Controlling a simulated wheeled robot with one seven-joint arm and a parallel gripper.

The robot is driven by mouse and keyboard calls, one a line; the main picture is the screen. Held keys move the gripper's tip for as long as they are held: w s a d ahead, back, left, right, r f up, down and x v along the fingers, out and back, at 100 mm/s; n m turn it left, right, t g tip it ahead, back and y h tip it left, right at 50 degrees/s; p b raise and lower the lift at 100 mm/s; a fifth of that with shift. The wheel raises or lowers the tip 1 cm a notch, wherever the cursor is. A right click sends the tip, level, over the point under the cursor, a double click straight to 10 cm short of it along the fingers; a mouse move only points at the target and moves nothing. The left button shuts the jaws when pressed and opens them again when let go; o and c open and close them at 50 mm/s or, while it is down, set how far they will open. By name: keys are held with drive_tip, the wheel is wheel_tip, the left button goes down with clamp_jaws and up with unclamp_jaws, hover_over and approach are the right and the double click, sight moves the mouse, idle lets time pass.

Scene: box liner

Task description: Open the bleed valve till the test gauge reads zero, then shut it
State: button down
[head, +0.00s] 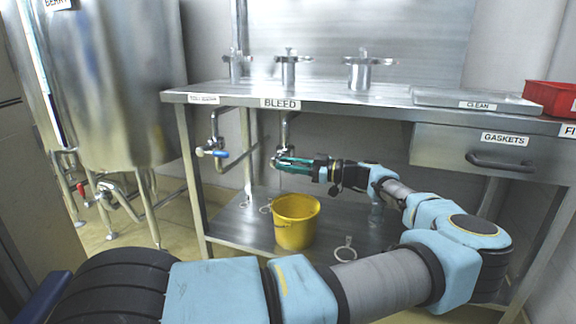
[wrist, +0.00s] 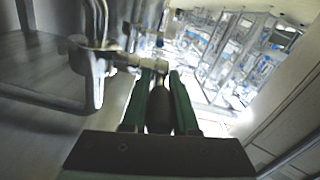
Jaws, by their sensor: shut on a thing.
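The bleed valve (head: 285,152) hangs on a pipe under the bench, below the BLEED label (head: 281,103). My gripper (head: 279,161), with green fingers, reaches it from the right. In the wrist view the valve body (wrist: 93,68) is at upper left. The fingers hide part of the handle and valve in the head view. I cannot make out a test gauge or its reading in either view.
A yellow bucket (head: 296,222) stands on the lower shelf (head: 240,228) below the valve. Steel tanks (head: 115,85) stand at far left. A gaskets drawer (head: 480,150) and a red bin (head: 550,97) are at right.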

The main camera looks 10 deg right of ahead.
drive_tip(key=shift+r+h, duration=0.15)
drive_tip(key=shift+h, duration=0.15)
drive_tip(key=shift+r+g+h+p, duration=0.55)
drive_tip(key=shift+g+h, duration=0.25)
drive_tip(key=shift+h, duration=0.2)
drive_tip(key=shift+w+a+r+g+h+p, duration=0.1)
drive_tip(key=shift+r+g+h+p, duration=0.1)
drive_tip(key=shift+g+h+p, duration=0.3)
drive_tip(key=shift+a+r+g+h+p, duration=0.15)
drive_tip(key=shift+h+p, duration=0.3)
drive_tip(key=shift+h, duration=0.45)
drive_tip(key=c, duration=0.7)
unclamp_jaws()
drive_tip(key=v, duration=1)
drive_tip(key=shift+d+r+p, duration=0.3)
drive_tip(key=shift+r+p, duration=0.05)
drive_tip(key=shift+p, duration=0.05)
